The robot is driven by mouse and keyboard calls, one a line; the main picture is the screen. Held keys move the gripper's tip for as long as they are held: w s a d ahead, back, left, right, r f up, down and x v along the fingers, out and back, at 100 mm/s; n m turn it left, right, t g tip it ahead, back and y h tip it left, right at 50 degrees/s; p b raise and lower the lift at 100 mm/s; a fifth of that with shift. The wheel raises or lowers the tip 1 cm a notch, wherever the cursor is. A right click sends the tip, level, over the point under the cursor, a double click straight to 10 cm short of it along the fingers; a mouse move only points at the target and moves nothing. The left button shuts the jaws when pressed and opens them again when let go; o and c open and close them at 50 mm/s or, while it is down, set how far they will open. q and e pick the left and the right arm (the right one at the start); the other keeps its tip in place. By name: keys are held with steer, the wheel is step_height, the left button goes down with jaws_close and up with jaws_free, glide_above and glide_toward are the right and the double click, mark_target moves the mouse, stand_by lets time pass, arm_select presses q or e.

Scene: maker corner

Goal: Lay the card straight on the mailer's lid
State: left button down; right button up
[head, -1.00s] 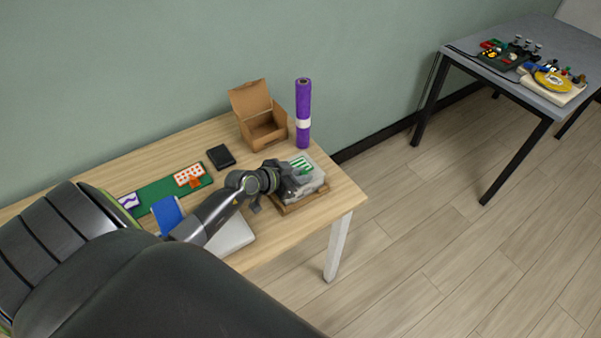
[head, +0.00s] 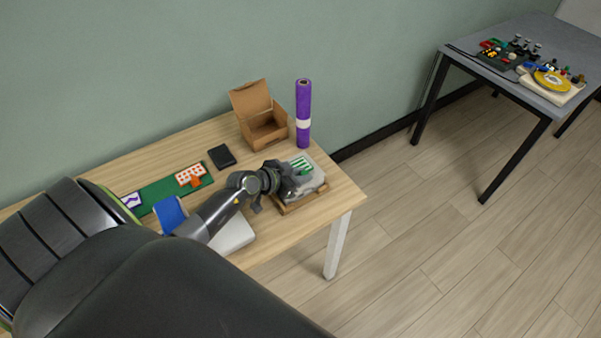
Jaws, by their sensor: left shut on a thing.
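A small green-and-white striped card (head: 302,166) shows at the right end of the table, lying over a pale grey box (head: 313,182). This box appears to be the mailer. It sits on a brown wooden tray or base (head: 304,202). My left gripper (head: 291,181) is shut at the card's near left side and hides part of the card and box. I cannot tell whether the card touches the lid or is held just above it. My right gripper is not in view.
An open brown cardboard box (head: 263,133) and a purple roll (head: 303,108) stand behind. A black case (head: 221,156) and a green mat (head: 158,191) with orange and purple cards lie to the left. A blue item (head: 170,214) and a pale slab (head: 234,235) are near my arm.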

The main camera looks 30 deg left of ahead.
arm_select(q)
steer(key=shift+f, duration=0.5)
stand_by(0.5)
steer(key=c, duration=1.2)
jaws_free()
steer(key=shift+c, duration=0.2)
steer(key=p+v, duration=0.2)
steer(key=v, duration=1.5)
steer(key=shift+p, duration=0.4)
steer(key=shift+s, duration=0.15)
